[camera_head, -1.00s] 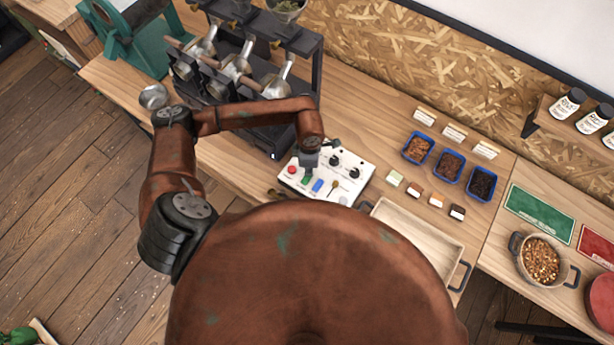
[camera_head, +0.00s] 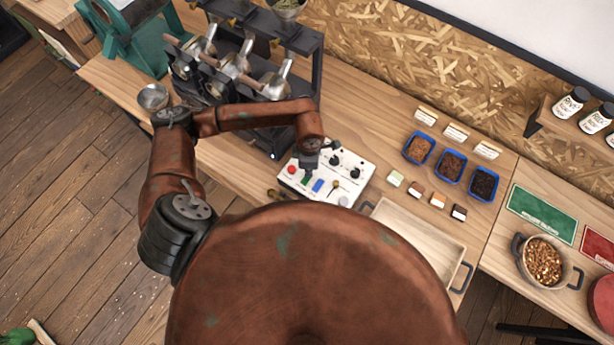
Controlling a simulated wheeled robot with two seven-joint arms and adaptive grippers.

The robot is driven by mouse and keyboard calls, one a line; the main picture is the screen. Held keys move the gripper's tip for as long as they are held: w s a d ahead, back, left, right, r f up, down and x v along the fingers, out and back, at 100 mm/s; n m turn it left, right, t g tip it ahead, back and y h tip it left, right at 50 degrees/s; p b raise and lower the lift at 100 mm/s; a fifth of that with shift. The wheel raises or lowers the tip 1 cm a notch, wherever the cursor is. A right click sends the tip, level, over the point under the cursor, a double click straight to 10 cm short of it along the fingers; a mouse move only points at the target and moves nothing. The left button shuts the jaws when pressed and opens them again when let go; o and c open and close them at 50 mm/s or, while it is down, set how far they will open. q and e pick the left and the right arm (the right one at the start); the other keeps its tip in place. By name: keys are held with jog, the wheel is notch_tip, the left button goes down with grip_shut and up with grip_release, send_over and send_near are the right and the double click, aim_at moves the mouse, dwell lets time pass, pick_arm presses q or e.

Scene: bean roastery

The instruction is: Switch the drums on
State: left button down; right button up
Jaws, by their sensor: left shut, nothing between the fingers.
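A white control panel (camera_head: 345,183) lies on the wooden bench. It carries a red button (camera_head: 292,169), a green button (camera_head: 305,180), a blue button (camera_head: 318,185), a small brown-topped lever (camera_head: 334,186) and black knobs (camera_head: 354,173). The roaster drums (camera_head: 236,66) sit in a black frame behind and to the left. My right gripper is not in view.
A wooden tray (camera_head: 420,236) lies right of the panel. Blue bins of beans (camera_head: 451,165) and small sample blocks (camera_head: 415,188) stand further right. A metal cup (camera_head: 153,97) is near the bench's left edge. A pot of beans (camera_head: 541,260) is at the far right.

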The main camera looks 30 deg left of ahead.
pick_arm(q)
jog(key=shift+f, duration=0.25)
jog(key=shift+r, duration=0.1)
jog(key=shift+r+p, duration=0.35)
jog(key=shift+r, duration=0.5)
jog(key=shift+r+p, duration=1.2)
jog(key=shift+r, duration=1.4)
